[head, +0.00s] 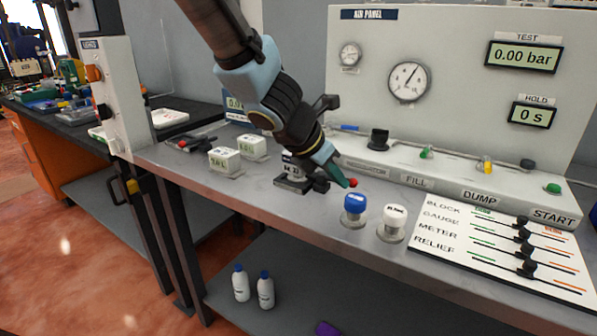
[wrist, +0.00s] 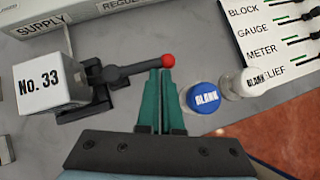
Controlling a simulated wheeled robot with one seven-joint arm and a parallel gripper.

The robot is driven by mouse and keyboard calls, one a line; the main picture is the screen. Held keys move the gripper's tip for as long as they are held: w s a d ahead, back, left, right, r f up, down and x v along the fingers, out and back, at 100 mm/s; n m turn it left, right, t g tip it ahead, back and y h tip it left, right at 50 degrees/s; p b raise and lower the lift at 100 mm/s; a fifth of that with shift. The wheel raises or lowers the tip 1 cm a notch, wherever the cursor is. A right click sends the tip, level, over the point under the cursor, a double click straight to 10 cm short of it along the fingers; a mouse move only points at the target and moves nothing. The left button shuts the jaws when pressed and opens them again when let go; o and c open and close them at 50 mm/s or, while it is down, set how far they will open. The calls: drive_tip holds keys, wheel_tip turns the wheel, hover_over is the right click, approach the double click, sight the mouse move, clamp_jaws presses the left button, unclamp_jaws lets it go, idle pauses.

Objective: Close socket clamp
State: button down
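The socket clamp (wrist: 98,88) is a dark toggle clamp with a lever ending in a red ball (wrist: 168,60). The lever lies out to the right, towards my fingers. My gripper (wrist: 160,74) has its green fingers together, with nothing seen between them. The fingertips are right at the red ball end of the lever; I cannot tell whether they touch. In the head view my gripper (head: 346,182) points down beside the ball.
A blue-capped blank (head: 355,205) and a white-capped one (head: 393,220) stand close to the right of my gripper. A slider board (head: 500,250) lies further right. Two white blocks (head: 224,160) stand left. The gauge panel (head: 450,90) rises behind.

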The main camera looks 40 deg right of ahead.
drive_tip(key=shift+s+d, duration=0.1)
drive_tip(key=shift+d, duration=0.2)
idle(0.4)
